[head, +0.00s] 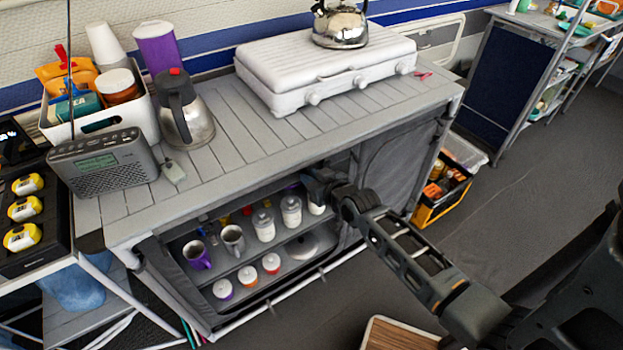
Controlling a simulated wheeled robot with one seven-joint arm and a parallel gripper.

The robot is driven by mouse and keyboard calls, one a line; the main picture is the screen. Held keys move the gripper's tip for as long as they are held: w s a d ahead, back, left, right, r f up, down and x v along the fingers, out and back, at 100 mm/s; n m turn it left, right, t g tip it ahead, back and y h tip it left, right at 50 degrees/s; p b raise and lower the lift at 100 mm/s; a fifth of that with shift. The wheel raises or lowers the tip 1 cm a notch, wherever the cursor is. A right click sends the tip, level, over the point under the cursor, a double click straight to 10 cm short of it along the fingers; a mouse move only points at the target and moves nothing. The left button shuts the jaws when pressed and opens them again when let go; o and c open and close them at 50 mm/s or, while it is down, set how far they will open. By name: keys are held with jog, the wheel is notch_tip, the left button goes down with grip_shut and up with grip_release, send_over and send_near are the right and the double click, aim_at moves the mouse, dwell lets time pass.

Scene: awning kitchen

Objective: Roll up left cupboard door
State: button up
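The left cupboard (168,262) under the slatted counter stands open at the front, with its shelves and contents showing. I cannot make out the left door's fabric as a separate piece; the top edge of the opening is in shadow. My gripper (312,186) is at the upper right of this opening, just below the counter edge. Its fingertips are dark and small against the shadow, so I cannot tell whether they are open, shut, or touching fabric. The right cupboard door (397,165), grey fabric, hangs down over its side behind my arm.
The shelves hold mugs (197,254), white jars (264,225) and lidded pots. A stove (320,75) with a kettle (340,25), a radio (105,163) and a flask (187,118) stand on the counter. A yellow-black crate (438,203) stands right. Floor in front is mostly clear.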

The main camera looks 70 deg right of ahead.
jog(key=o, duration=0.5)
jog(key=shift+r, duration=0.25)
jog(key=shift+c, duration=0.2)
jog(key=v, duration=0.7)
jog(key=shift+s+a, duration=0.25)
jog(key=shift+s, duration=0.05)
jog(key=shift+r, duration=0.1)
jog(key=s+a+r+n+t+y, duration=0.1)
jog(key=s+a+r+n+y, duration=0.2)
jog(key=a, duration=0.5)
jog(key=s+a+r+n+t+y, duration=0.1)
jog(key=s+a+r+n, duration=0.15)
jog(key=s+a, duration=0.5)
jog(key=s+a+r+y, duration=0.1)
jog(key=s+a+r, duration=0.2)
jog(key=a+r, duration=0.3)
jog(key=s+a+r+n+t+y, duration=0.1)
jog(key=s+a+r+y, duration=0.1)
jog(key=a+r, duration=0.4)
jog(key=shift+s+a+r+t, duration=0.3)
jog(key=shift+s+a+r, duration=0.05)
jog(key=shift+s+a, duration=0.6)
